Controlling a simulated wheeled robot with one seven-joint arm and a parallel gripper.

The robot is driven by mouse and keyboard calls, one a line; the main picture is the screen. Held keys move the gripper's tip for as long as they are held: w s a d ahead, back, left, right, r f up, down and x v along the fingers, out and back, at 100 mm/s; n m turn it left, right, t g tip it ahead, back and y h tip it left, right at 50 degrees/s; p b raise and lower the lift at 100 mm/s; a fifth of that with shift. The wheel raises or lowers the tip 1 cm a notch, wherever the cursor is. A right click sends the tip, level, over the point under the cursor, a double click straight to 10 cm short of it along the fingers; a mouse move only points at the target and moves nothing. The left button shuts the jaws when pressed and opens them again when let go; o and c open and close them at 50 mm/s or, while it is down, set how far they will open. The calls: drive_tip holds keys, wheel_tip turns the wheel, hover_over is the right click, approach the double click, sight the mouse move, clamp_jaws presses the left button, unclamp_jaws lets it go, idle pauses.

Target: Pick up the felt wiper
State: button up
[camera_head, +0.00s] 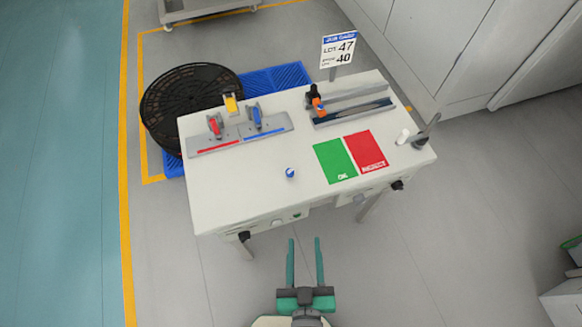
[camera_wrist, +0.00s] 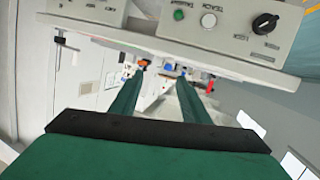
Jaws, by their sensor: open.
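I cannot tell for certain which item is the felt wiper. Two small candidates lie on the white table (camera_head: 235,190): a blue-and-white piece (camera_head: 290,173) left of the green mat, and a small white piece (camera_head: 402,136) near the right end. Neither is clear in the wrist view. My gripper (camera_head: 304,240) is open and empty, in front of the table's near edge and apart from both pieces. In the wrist view its green fingers (camera_wrist: 163,74) stand apart with nothing between them.
Red and blue toggle clamps on a metal plate (camera_head: 280,124) stand at the back left. A rail fixture (camera_head: 350,115) lies at the back right. Green (camera_head: 328,162) and red (camera_head: 366,150) mats lie between. A control panel (camera_wrist: 215,20) fronts the table.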

drive_tip(key=w+d+r+m+t+h, duration=0.1)
drive_tip(key=w+d+r+h, duration=0.25)
drive_tip(key=w+d, duration=0.45)
drive_tip(key=w+d+r+m+h, duration=0.15)
drive_tip(key=w+d+r, duration=0.3)
drive_tip(key=w, duration=0.75)
drive_tip(key=w+d+r+m+g+h, duration=0.75)
drive_tip(key=d+r+m, duration=0.35)
drive_tip(key=m, duration=0.3)
drive_tip(key=m+g+y, duration=0.9)
drive_tip(key=m+y, duration=0.1)
drive_tip(key=y, duration=0.3)
hover_over(289, 171)
wheel_tip(289, 171, down, 9)
drive_tip(key=shift+s+a+f+h, duration=0.1)
drive_tip(key=shift+a+f+h, duration=0.15)
drive_tip(key=shift+f, duration=0.3)
wheel_tip(289, 171, down, 4)
drive_tip(key=shift+d+r, duration=0.1)
drive_tip(key=shift+r, duration=0.1)
drive_tip(key=shift+d+f, duration=0.2)
drive_tip(key=shift+f, duration=3)
